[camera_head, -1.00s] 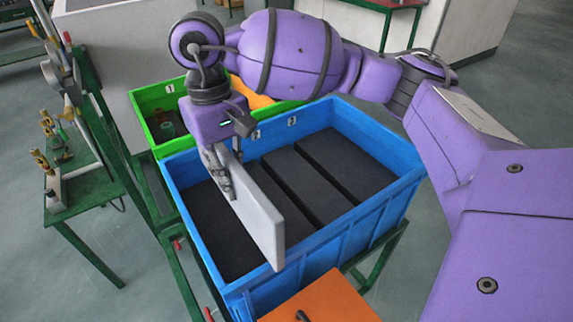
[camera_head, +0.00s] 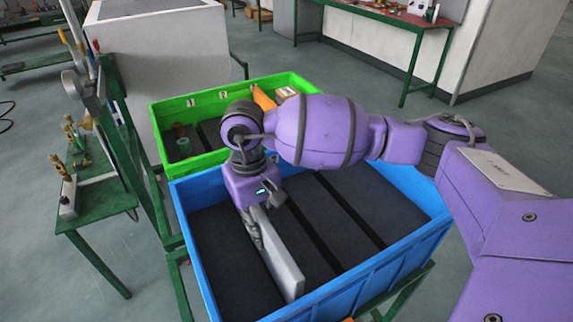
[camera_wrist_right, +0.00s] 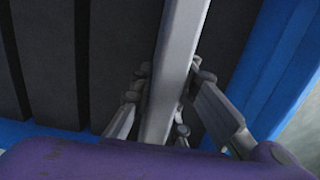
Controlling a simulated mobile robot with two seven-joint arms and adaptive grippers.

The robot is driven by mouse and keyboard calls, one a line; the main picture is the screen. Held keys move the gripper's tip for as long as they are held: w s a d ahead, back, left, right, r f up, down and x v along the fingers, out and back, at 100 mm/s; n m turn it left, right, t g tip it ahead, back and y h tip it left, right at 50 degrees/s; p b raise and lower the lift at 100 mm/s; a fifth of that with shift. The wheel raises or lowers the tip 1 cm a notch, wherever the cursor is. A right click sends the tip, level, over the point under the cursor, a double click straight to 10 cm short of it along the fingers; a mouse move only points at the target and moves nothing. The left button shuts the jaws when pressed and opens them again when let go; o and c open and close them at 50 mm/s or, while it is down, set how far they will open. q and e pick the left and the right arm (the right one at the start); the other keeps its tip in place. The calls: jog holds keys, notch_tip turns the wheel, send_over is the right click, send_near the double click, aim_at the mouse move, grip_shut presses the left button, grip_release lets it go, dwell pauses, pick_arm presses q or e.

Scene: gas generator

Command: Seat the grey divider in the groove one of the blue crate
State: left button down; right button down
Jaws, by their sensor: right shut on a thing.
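The grey divider (camera_head: 283,262) is a flat, light-grey plate standing on edge inside the blue crate (camera_head: 385,277), over the left part of its dark floor. My right gripper (camera_head: 256,236) is shut on the divider's upper edge. The right wrist view also shows the divider (camera_wrist_right: 172,75) running between the fingers (camera_wrist_right: 165,100). Dark grooves cross the crate floor; two show clear to the right of the divider, and a dark line runs along its left side. The divider's lower edge is hidden, so I cannot tell whether it sits in a groove. My left gripper is not in view.
A green crate (camera_head: 165,140) with small parts stands behind the blue one. A green table (camera_head: 95,205) with fittings stands at the left. A grey cabinet (camera_head: 165,60) is behind, and a green-framed workbench (camera_head: 385,18) is at the back right.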

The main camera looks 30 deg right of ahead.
jog(key=shift+f, duration=2.45)
jog(key=c, duration=1.7)
grip_release()
jog(key=shift+r, duration=0.35)
jog(key=shift+w+r, duration=0.15)
jog(key=shift+r, duration=0.25)
jog(key=r, duration=0.7)
jog(key=w+r+b, duration=0.1)
jog(key=r, duration=0.2)
jog(key=shift+a+r, duration=0.1)
jog(key=shift+r, duration=0.05)
jog(key=shift+w+r, duration=0.1)
jog(key=shift+r, duration=0.15)
